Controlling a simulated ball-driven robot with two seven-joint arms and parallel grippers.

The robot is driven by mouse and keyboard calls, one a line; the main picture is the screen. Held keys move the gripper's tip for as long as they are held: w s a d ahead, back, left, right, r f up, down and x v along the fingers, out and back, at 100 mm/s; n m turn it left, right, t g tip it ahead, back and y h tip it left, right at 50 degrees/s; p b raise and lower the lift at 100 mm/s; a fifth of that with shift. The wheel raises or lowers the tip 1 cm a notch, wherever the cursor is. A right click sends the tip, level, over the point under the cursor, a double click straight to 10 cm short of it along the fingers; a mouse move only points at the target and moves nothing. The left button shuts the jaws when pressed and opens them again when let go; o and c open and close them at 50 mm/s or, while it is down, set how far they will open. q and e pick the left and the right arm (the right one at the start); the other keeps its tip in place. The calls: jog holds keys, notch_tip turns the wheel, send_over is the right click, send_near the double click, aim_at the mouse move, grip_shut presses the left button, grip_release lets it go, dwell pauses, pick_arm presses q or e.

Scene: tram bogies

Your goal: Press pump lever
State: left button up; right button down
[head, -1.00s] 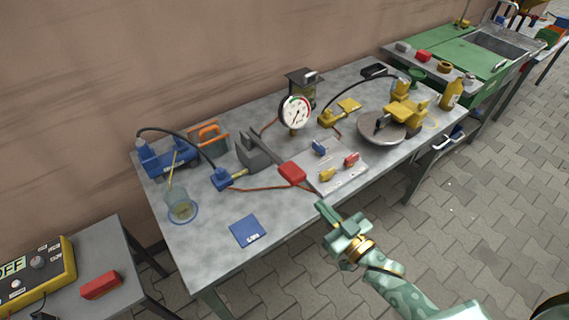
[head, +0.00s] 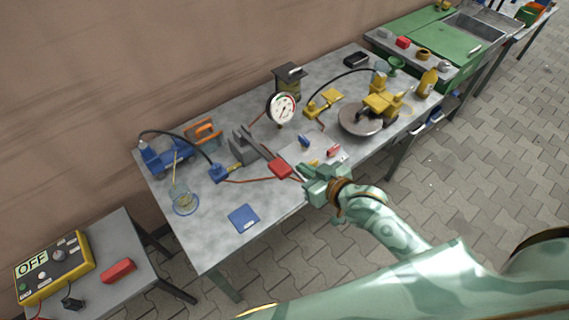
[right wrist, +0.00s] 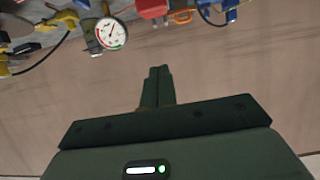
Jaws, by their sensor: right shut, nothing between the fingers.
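The pump lever has a red block handle (head: 281,168) and rises from a grey pump body (head: 243,142) on the grey workbench (head: 190,235). The red handle also shows upside down at the top of the right wrist view (right wrist: 152,8). My mint-green right gripper (head: 309,182) is shut and empty. In the head view it appears just right of the red handle, above the bench's front edge; I cannot tell whether it touches. In the right wrist view its closed fingers (right wrist: 158,88) appear apart from the handle. My left gripper is not in view.
A round pressure gauge (head: 282,108) stands behind the handle. A plate with small coloured valves (head: 333,150) is partly hidden by my gripper. A glass beaker (head: 186,203) and blue pad (head: 244,218) are left. A yellow OFF box (head: 55,265) is on a side table.

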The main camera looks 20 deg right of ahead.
jog(key=shift+w, duration=0.1)
jog(key=b, duration=0.2)
send_over(285, 170)
jog(key=w, duration=0.1)
jog(key=f, duration=0.4)
jog(key=shift+a+f, duration=0.15)
jog(key=shift+a, duration=0.05)
jog(key=shift+s+d+f+b, duration=0.15)
jog(key=shift+f+b, duration=0.15)
jog(key=shift+f, duration=0.35)
jog(key=shift+s+f+b, duration=0.1)
jog(key=shift+f+b, duration=0.15)
jog(key=shift+f, duration=0.35)
jog(key=shift+s+f, duration=0.1)
jog(key=shift+f, duration=0.35)
